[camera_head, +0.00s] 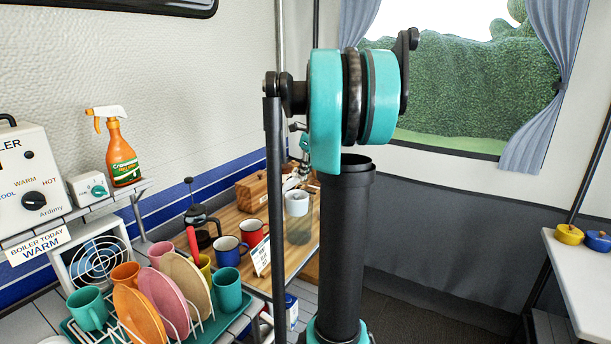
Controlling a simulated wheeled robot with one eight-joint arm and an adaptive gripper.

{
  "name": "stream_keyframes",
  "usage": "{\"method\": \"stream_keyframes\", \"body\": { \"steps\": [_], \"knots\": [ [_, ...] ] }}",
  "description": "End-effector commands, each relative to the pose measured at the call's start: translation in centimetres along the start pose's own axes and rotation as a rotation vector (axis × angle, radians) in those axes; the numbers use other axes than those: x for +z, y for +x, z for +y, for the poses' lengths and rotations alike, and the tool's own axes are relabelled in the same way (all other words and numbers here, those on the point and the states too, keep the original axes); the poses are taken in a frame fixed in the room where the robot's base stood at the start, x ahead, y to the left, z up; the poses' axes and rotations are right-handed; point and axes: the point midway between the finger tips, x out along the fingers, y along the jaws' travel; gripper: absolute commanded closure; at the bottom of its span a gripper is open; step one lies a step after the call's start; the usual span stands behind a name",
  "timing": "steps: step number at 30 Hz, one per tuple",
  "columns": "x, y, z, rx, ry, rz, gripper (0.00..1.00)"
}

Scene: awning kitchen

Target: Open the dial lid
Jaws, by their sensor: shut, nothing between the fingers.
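A white boiler box (25,180) stands at the far left, marked COOL, WARM and HOT around a black dial (34,201). A smaller white box (88,189) with a teal dial (99,191) sits on the shelf to its right. I cannot tell which part is the dial lid, or whether a lid is open. My gripper (294,181) shows small and partly hidden behind my teal and black arm, over the wooden counter near a white container (297,203). It is shut and empty, well to the right of both dials.
An orange spray bottle (120,152) stands on the shelf (135,190). Below are a fan (97,261) and a dish rack with plates (165,297) and mugs. The wooden counter (212,215) holds a French press (203,228), mugs and a card. A white table (585,275) is at right.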

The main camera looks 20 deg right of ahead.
Motion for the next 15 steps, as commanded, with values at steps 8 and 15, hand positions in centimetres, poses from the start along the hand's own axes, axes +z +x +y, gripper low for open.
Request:
{"method": "stream_keyframes", "body": {
  "steps": [8, 15],
  "knots": [
    [0.17, -0.04, -0.02, 0.000, -0.001, 0.012, 1.00],
    [0.72, -0.28, -0.02, 0.000, -0.001, 0.059, 1.00]
  ]
}}
